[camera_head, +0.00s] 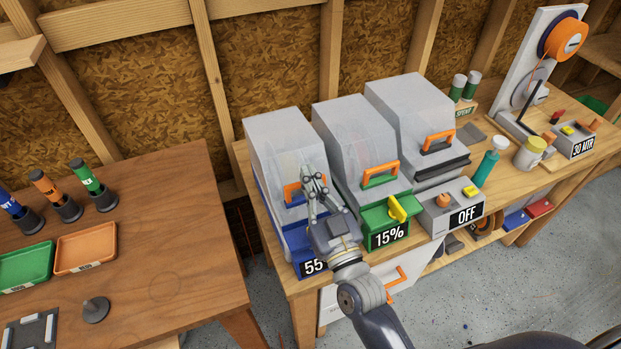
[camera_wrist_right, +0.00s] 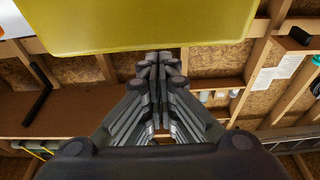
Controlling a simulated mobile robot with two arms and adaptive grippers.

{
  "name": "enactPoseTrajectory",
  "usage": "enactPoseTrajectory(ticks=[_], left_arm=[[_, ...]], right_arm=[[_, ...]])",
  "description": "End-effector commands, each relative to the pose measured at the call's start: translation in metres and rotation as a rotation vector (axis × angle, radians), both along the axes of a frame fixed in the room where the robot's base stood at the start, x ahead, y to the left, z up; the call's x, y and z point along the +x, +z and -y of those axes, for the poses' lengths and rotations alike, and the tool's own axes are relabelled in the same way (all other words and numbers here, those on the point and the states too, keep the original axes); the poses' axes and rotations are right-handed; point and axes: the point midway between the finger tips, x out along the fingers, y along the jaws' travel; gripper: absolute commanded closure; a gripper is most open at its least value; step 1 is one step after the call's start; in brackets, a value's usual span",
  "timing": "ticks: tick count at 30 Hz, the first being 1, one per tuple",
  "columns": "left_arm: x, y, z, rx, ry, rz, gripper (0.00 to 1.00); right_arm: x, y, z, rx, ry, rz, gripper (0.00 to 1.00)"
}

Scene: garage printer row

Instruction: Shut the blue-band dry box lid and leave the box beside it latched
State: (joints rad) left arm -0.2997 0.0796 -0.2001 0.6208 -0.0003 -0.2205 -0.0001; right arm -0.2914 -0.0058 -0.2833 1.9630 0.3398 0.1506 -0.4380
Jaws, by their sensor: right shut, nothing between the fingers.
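The blue-band dry box (camera_head: 273,213) stands at the left end of the workbench, with a "55" display on its front. Its cloudy lid (camera_head: 285,143) looks down over the box; whether it is fully shut I cannot tell. My right gripper (camera_head: 308,172) is shut and empty at the lid's orange handle (camera_head: 291,194); contact is unclear. My right wrist hides much of the box's front, including any latch. The green-band box (camera_head: 372,218) beside it has its lid down, a yellow latch (camera_head: 398,209) and a "15%" display. The shut fingers also show in the right wrist view (camera_wrist_right: 158,62).
A dark-band box (camera_head: 442,171) stands right of the green one, behind a grey "OFF" control box (camera_head: 441,220). A teal bottle (camera_head: 486,168) is farther right. A wooden table (camera_head: 165,235) with trays is at left, across a gap. A yellow surface (camera_wrist_right: 135,25) is close in the wrist view.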

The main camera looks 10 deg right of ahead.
Motion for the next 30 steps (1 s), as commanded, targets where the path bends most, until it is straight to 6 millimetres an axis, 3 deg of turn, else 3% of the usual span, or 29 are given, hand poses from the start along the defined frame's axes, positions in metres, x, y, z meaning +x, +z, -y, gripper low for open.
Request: enactPoseTrajectory(ticks=[15,22,30], left_arm=[[0.000,0.001,0.000,0.000,0.000,0.000,1.00],[0.000,-0.017,0.000,0.000,0.000,0.000,1.00],[0.000,-0.011,0.000,0.000,0.000,0.000,1.00]], right_arm=[[-0.002,-0.011,0.000,0.000,0.000,0.000,1.00],[-0.012,-0.042,0.002,-0.001,0.001,-0.003,1.00],[-0.011,-0.033,0.002,0.000,0.000,0.000,1.00]])
